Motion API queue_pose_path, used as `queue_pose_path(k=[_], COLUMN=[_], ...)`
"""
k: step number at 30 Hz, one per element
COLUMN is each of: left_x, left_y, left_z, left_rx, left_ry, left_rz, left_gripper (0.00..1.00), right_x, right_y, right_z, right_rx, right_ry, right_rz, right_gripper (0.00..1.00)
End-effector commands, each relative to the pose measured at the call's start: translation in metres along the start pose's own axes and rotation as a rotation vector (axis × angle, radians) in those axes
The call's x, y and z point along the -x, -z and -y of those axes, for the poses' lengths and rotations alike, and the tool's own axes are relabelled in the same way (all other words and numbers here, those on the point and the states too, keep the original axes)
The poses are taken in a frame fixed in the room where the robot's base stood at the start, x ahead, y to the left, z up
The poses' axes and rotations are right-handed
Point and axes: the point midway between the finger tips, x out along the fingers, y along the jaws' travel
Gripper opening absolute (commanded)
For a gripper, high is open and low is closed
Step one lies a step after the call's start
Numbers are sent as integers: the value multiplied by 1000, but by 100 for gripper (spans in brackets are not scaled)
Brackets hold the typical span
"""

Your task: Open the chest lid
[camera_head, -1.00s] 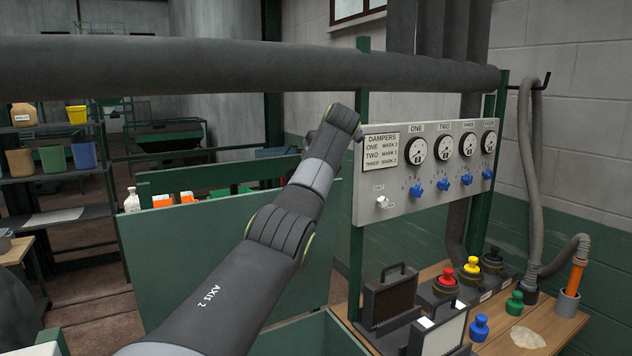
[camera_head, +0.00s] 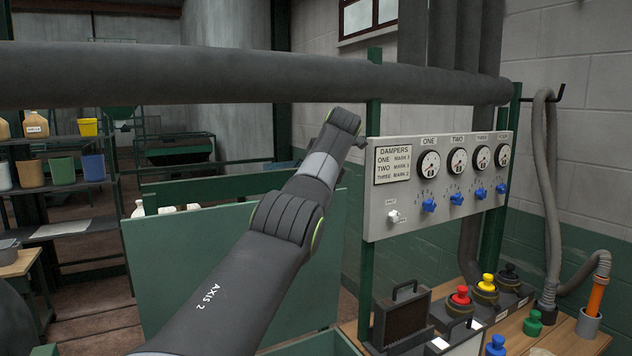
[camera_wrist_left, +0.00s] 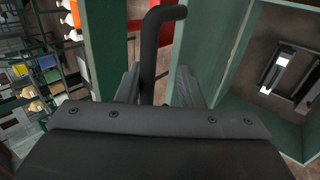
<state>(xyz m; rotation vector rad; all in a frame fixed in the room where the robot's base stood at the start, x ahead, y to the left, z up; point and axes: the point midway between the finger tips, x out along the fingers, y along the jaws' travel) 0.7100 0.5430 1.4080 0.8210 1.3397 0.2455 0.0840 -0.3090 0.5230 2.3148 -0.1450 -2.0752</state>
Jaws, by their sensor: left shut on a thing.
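The chest lid (camera_head: 180,260) is a large green panel that stands steeply raised in the head view. The green rim of the chest (camera_head: 322,346) shows low at the picture's edge. In the left wrist view my left gripper (camera_wrist_left: 150,88) is shut on a dark bent bar handle (camera_wrist_left: 150,55), in front of green panel surface. In the head view my left arm crosses in front of the lid, and its gripper is hidden behind the wrist. My right gripper is in neither view.
A thick grey pipe (camera_head: 230,75) runs across above the arm. A damper panel (camera_head: 385,225) with dials and blue knobs stands close right of the wrist. Below it a bench holds a dark case (camera_head: 400,318) and coloured knobs. Shelves (camera_head: 60,185) with pots stand left.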

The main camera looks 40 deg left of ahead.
Motion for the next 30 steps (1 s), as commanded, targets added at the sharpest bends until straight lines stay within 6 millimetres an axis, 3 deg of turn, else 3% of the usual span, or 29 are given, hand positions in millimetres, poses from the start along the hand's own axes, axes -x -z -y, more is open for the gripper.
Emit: queue_pose_path(k=[2,17,23,30], left_x=[-8,-1,32,94], left_y=[2,0,0,0], left_z=[5,4,4,2], left_rx=[-5,-4,-3,-1], left_ry=[11,7,2,2], left_rz=[-16,-7,-1,-2], left_gripper=[34,34,34,34], right_x=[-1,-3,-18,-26], right_y=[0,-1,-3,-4], right_z=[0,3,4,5], right_rx=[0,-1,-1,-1], right_ry=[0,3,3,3], right_rz=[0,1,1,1], right_gripper=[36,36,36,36])
